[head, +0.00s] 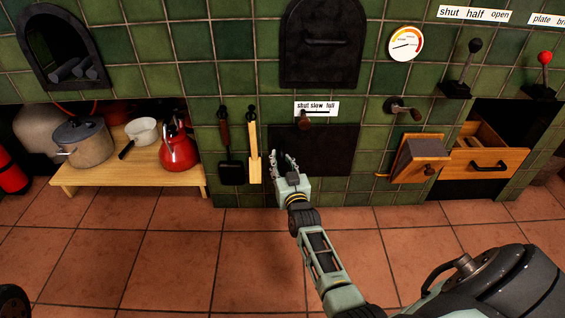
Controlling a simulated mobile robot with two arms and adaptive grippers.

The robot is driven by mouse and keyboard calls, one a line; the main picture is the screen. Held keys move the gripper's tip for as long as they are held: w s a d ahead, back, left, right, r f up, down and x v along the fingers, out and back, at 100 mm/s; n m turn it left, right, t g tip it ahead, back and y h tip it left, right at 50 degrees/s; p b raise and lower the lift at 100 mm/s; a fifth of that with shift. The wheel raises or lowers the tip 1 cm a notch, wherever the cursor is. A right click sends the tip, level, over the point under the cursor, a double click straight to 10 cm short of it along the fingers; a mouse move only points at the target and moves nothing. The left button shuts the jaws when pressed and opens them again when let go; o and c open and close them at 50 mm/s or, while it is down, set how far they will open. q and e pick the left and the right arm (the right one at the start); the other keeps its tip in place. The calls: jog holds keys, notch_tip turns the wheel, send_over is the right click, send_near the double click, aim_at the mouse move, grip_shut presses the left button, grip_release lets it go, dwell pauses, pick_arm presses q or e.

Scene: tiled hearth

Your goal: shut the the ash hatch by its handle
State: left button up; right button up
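A dark, square metal panel (335,150) sits low in the green tiled wall, under a label reading "shut slow full". I take it for the ash hatch, but cannot tell whether it is a door or an opening, and no handle on it can be made out. A brown knob (304,121) sits at its top edge, below the label. My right gripper (284,157) is in front of the panel's left edge, pointing at the wall. Its fingers look apart, with nothing seen between them. My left gripper is out of view.
A fire shovel (230,170) and a pale-handled tool (254,150) hang just left of the gripper. A wooden flap (418,158) with a knob and an open drawer (480,163) jut out at right. A low shelf (125,182) holds pots and a red kettle (178,150).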

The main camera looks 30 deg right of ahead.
jog(key=shift+s, duration=0.1)
jog(key=v, duration=1.1)
jog(key=shift+s, duration=0.35)
jog(key=shift+a, duration=0.15)
